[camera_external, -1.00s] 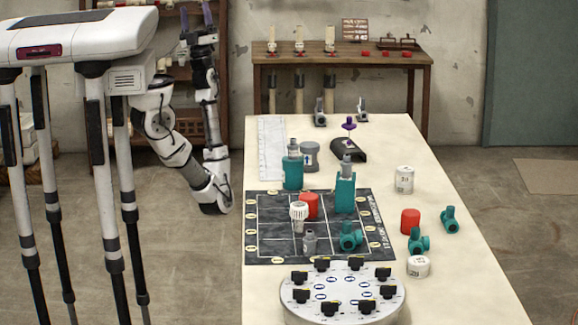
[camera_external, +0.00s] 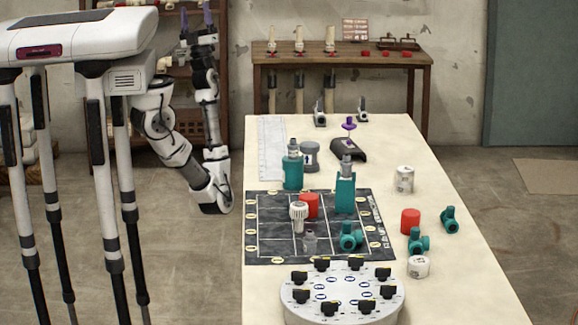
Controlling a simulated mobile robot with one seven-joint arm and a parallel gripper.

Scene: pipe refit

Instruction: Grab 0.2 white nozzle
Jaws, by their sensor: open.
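Several white pieces could be the 0.2 white nozzle; I cannot read their markings for certain. A white labelled cylinder (camera_external: 404,180) stands at the right of the long table. Another white cylinder (camera_external: 419,267) with a dark marking stands near the round dial plate. A white ribbed piece (camera_external: 299,213) stands on the dark grid mat (camera_external: 283,247), beside a red cylinder (camera_external: 309,204). My gripper (camera_external: 197,19) is raised at the upper left, fingers pointing up. It is open and empty, well away from the table.
Another red cylinder (camera_external: 410,221) and more teal fittings (camera_external: 451,219) lie to the right. The round dial plate (camera_external: 343,293) is at the front. The table's right edge strip (camera_external: 470,285) is bare.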

